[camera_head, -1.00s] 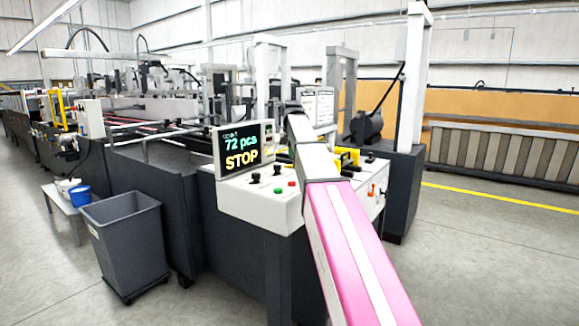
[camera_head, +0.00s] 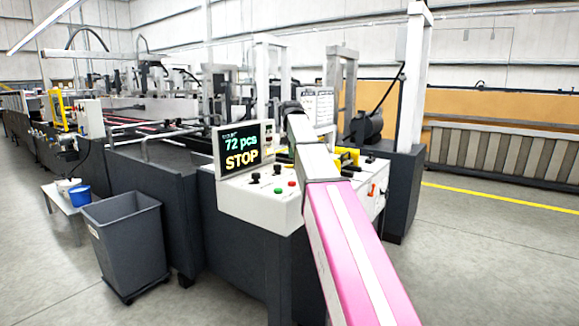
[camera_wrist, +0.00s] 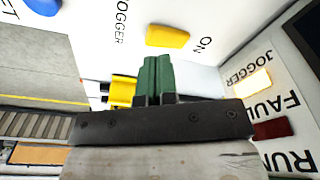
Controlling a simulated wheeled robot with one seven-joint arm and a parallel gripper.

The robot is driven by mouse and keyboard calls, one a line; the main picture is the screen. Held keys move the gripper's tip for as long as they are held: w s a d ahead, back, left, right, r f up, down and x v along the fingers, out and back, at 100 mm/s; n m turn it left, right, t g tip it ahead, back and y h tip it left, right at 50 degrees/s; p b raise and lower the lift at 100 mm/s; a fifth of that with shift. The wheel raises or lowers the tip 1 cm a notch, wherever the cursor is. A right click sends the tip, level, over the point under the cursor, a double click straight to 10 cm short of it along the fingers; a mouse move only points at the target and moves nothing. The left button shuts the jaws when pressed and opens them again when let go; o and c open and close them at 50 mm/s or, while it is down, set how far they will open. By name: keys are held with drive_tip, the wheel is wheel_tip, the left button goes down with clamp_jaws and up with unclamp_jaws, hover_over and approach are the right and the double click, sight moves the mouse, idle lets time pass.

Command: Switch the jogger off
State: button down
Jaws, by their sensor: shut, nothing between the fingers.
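The jogger switch, a yellow-orange rocker (camera_wrist: 167,36), sits on a white panel in the wrist view, between the printed words JOGGER and ON. My gripper (camera_wrist: 157,62) has green fingertips, shut together and empty. Its tips appear just below the switch in the picture; I cannot tell whether they touch it. A JOGGER lamp (camera_wrist: 252,83) on the adjoining white face glows pale yellow. In the head view my arm crosses in front of the console (camera_head: 262,207) and my gripper cannot be made out. An orange part (camera_head: 372,190) shows on the console's right face.
The dark red FAULT lamp (camera_wrist: 271,129) is beside the JOGGER lamp, with RUN lettering further along. The console display (camera_head: 240,149) reads 72 pcs, STOP. A grey bin (camera_head: 126,244) stands left; floor is clear at right.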

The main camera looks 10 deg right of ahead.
sight(292, 165)
drive_tip(key=shift+f, duration=1.55)
idle(1.2)
drive_tip(key=shift+r, duration=3.55)
